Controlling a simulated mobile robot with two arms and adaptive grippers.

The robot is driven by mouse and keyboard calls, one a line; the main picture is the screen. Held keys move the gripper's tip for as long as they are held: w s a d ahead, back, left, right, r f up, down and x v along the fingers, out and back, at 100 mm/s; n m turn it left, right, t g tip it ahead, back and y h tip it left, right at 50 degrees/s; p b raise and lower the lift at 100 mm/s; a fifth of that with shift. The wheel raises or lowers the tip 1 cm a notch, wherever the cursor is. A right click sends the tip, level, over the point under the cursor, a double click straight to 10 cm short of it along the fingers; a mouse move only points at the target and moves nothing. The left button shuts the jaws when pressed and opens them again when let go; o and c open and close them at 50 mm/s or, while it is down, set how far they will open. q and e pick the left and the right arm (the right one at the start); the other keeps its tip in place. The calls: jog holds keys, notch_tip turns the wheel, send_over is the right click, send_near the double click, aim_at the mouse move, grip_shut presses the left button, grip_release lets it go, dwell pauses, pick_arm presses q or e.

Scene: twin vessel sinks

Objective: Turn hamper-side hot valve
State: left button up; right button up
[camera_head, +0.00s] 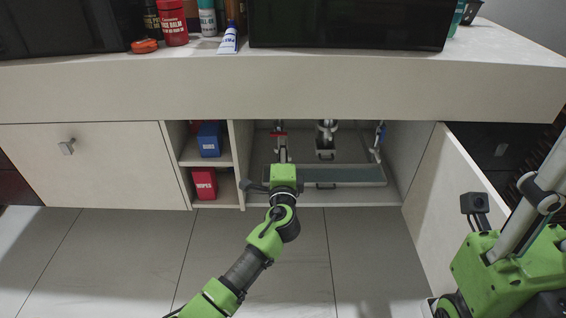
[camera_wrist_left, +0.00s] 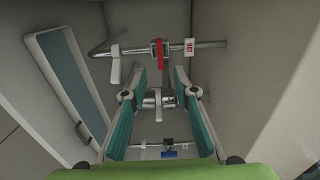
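A hot valve with a red handle (camera_wrist_left: 159,54) sits on a metal pipe in the left wrist view, with a white tag reading HOT (camera_wrist_left: 191,46) to its right. In the head view the red handle (camera_head: 278,133) shows inside the open cabinet under the counter. My left gripper (camera_wrist_left: 160,76) is open, its two teal-padded fingers apart and nothing between them. The red handle lies beyond the fingertips, roughly between them in the picture. In the head view the left gripper (camera_head: 282,149) reaches into the cabinet.
A blue-handled valve (camera_head: 380,132) stands at the cabinet's right, beside its wall. A flat grey-green panel (camera_head: 345,175) lies low at the front. Shelves with a blue box (camera_head: 209,139) and a red box (camera_head: 204,183) are left. The open door (camera_head: 448,205) stands right.

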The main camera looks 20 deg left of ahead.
pick_arm(q)
jog(key=v, duration=0.6)
dwell(0.3)
